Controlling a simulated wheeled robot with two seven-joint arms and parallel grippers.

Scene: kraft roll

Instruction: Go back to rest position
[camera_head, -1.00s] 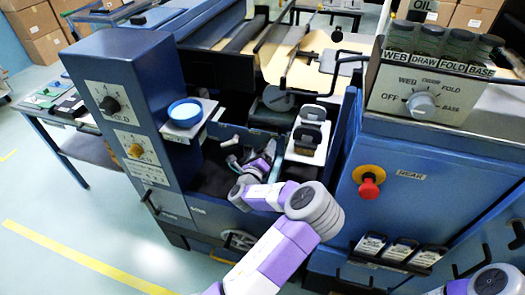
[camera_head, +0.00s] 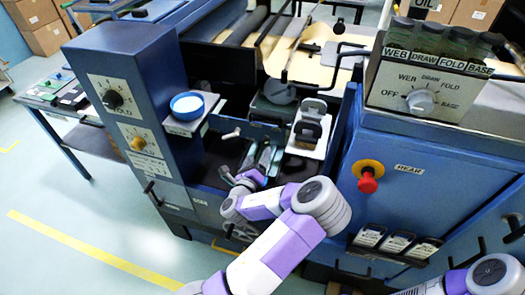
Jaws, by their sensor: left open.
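My left arm comes in from the bottom and bends at the machine's open bay. My left gripper (camera_head: 258,156) is at the bay, with its fingers apart and no object seen between them. Its fingers are small and partly lost against the dark parts of the bay. Only a purple and grey part of my right arm shows at the bottom right corner. My right gripper is out of the picture.
The blue machine surrounds the bay: a control column (camera_head: 150,100) at left and a cabinet with a red stop button (camera_head: 368,183) at right. A blue bowl (camera_head: 187,106) sits on a small shelf. Dark-handled pieces stand on a white tray (camera_head: 308,149). Open floor (camera_head: 90,225) lies at left.

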